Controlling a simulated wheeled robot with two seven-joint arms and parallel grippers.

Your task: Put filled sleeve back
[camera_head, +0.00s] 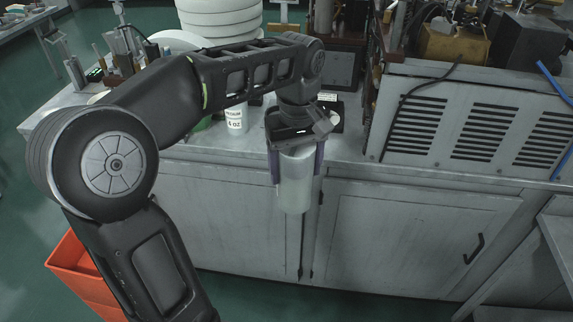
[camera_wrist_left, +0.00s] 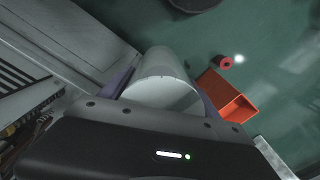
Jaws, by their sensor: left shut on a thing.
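My left gripper (camera_head: 297,165) is shut on a pale, translucent cylindrical sleeve (camera_head: 296,190). It holds the sleeve upright in the air, just in front of the counter's front edge and the cabinet doors. In the left wrist view the sleeve (camera_wrist_left: 162,90) sits between the two purple-sided fingers of the gripper (camera_wrist_left: 160,100). Its near end looks whitish; what is inside cannot be made out. My right gripper is not in view.
A white cup marked 4 oz (camera_head: 235,120) stands on the counter (camera_head: 350,150) behind my arm. A vented grey machine (camera_head: 470,120) fills the counter's right side. Stacked white rings (camera_head: 222,18) stand at the back. An orange bin (camera_head: 85,275) is on the floor, lower left.

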